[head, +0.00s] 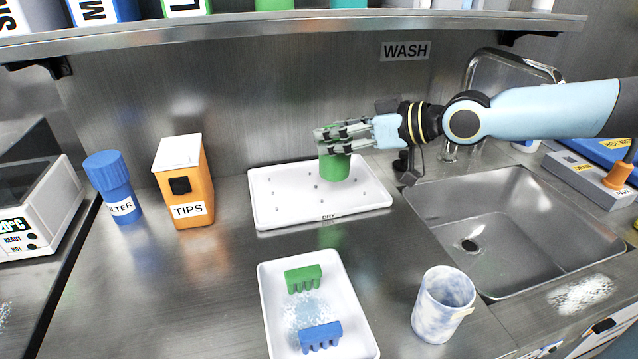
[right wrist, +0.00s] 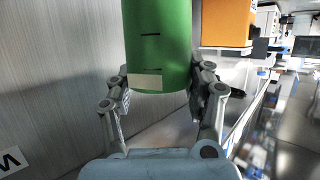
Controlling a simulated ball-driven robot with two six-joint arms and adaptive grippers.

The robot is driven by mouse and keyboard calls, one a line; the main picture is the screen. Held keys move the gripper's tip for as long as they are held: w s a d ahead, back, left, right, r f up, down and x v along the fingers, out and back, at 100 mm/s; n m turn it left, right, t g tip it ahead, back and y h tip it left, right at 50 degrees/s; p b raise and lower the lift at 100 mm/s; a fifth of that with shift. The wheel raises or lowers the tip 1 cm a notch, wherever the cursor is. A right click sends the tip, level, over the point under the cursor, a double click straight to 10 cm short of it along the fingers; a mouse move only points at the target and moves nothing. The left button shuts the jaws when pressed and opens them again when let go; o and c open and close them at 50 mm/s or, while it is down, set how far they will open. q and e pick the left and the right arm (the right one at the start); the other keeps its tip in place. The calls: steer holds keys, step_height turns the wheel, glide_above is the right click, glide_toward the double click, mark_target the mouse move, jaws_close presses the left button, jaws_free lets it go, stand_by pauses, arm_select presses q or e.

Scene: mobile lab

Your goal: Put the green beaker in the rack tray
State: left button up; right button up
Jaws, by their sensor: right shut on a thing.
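The green beaker (head: 334,169) is over the white rack tray (head: 270,212) labelled DRY, which lies against the back wall. I cannot tell whether the beaker's bottom touches the tray. My right gripper (head: 334,138) comes in from the right and is shut around the beaker's upper part, hiding some of it. In the right wrist view the beaker (right wrist: 158,45) stands between the two fingers (right wrist: 160,88), with dark marks and a pale label patch on its side. My left gripper is not in view.
An orange TIPS box (head: 184,190) and a blue filter bottle (head: 114,188) stand left of the tray. In front lies a white tray (head: 268,320) with green and blue pieces. A marbled cup (head: 440,308) stands by the sink (head: 510,220). A shelf (head: 300,24) runs above.

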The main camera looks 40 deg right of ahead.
mark_target(321, 159)
steer(key=shift+w+a+f+b, duration=0.45)
steer(key=shift+w+a+f, duration=0.55)
steer(key=shift+w, duration=0.1)
step_height(321, 159, down, 4)
steer(key=b, duration=0.2)
steer(key=shift+r+b, duration=0.15)
steer(key=shift+b, duration=0.15)
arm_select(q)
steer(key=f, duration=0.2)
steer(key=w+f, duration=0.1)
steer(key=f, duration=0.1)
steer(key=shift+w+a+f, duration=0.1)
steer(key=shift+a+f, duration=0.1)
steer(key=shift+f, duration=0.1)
arm_select(e)
steer(key=o, duration=1.1)
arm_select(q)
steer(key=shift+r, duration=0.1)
arm_select(e)
steer(key=shift+r, duration=0.1)
